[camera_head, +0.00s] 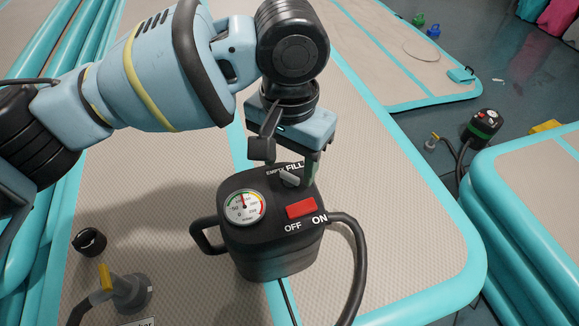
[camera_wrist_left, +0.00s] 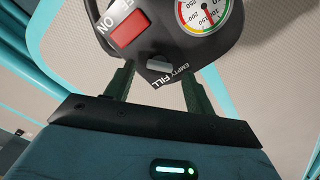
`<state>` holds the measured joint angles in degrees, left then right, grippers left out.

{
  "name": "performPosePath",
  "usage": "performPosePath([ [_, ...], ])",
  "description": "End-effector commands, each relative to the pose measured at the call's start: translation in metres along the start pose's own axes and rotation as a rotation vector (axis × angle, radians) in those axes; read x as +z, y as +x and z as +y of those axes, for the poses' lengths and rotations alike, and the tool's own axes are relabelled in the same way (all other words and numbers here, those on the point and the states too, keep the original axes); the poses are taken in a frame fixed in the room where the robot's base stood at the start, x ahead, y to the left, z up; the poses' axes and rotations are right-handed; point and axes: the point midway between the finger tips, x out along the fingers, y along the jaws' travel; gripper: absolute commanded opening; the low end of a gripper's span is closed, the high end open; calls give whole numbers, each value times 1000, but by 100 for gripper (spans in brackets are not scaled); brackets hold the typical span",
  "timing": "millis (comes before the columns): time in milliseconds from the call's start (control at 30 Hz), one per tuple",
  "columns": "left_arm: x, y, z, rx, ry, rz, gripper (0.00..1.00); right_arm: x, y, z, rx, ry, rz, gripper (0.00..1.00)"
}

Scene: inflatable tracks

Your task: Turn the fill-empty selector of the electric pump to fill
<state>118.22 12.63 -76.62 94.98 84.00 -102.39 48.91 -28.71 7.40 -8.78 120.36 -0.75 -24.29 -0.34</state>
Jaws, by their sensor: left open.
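The black electric pump (camera_head: 268,262) stands upright on the beige mat, with a round gauge (camera_head: 244,207) and a red OFF/ON switch (camera_head: 300,208) on top. Its grey fill-empty selector (camera_head: 290,178) sits at the rear of the top, by the EMPTY and FILL labels; it also shows in the left wrist view (camera_wrist_left: 158,64). My left gripper (camera_head: 305,172) points down at the selector. In the left wrist view its fingers are apart, one on each side of the selector, with no clear contact. The selector's exact pointing direction is hard to tell. My right gripper is out of view.
A black hose (camera_head: 359,262) curves from the pump's right side. A grey nozzle with a yellow tab (camera_head: 126,292) and a black ring (camera_head: 90,242) lie at the front left. Another pump (camera_head: 484,125) stands at the right on the floor. The mat right of the hose is clear.

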Motion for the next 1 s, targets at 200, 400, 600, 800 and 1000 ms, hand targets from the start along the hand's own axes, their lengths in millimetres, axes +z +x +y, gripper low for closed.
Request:
performPosePath([
  [200,0,19,0,0,0,1,55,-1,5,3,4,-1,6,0],
  [400,0,21,0,0,0,2,55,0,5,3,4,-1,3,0],
  [600,0,20,0,0,0,2,43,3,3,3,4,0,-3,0],
  [800,0,20,0,0,0,2,17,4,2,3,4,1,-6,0],
  [1000,0,20,0,0,4,2,10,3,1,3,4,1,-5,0],
])
